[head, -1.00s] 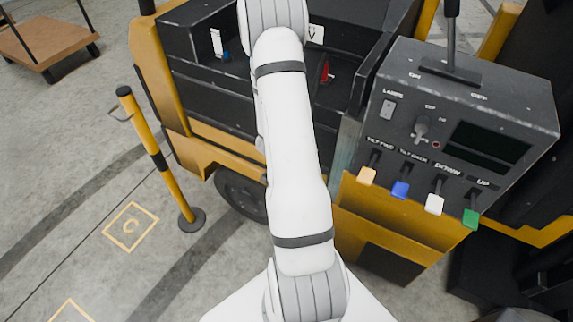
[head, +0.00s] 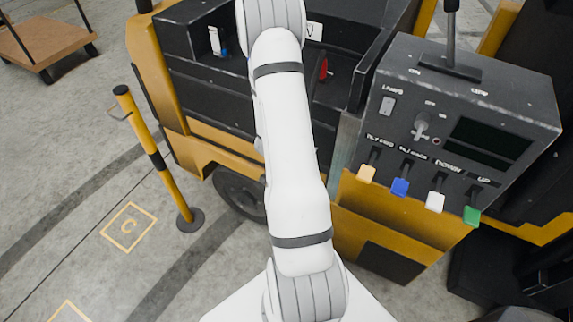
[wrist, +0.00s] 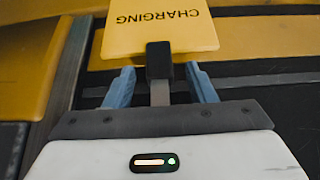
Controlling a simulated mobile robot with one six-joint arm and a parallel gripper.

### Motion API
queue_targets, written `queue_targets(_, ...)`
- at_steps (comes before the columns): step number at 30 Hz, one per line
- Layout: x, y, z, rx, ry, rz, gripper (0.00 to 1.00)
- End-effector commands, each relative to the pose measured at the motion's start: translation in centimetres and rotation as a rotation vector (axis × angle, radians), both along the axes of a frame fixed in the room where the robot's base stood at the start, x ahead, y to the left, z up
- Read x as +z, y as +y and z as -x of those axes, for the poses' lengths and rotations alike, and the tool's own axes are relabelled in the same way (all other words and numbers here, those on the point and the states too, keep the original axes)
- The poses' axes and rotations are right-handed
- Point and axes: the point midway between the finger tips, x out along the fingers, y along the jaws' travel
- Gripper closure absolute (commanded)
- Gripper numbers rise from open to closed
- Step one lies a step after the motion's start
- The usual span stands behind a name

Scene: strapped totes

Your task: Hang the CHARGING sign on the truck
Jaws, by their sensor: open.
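The yellow CHARGING sign (wrist: 160,32) is at the top of the wrist view, its lettering upside down. A black block (wrist: 159,60) with a grey strip below it is at the sign's near edge. My gripper (wrist: 161,85) is open, with one blue finger on each side of the block and strip and gaps visible. I cannot tell whether the sign hangs on anything. The yellow and black truck (head: 225,150) fills the middle of the head view. My arm covers part of it there, and the sign and gripper are hidden in that view.
A control box (head: 465,120) with coloured levers stands on the right of the truck. A yellow and black post (head: 150,150) stands on the floor at left. A brown cart (head: 45,45) is at the far left. Floor between post and cart is clear.

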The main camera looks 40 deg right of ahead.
Motion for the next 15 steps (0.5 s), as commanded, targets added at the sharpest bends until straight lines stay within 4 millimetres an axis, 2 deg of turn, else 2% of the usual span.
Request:
queue_targets(7,0.6,0.3,0.1,0.000,0.000,0.000,0.50)
queue_targets(15,4.5,2.3,1.1,0.001,-0.002,0.000,0.50)
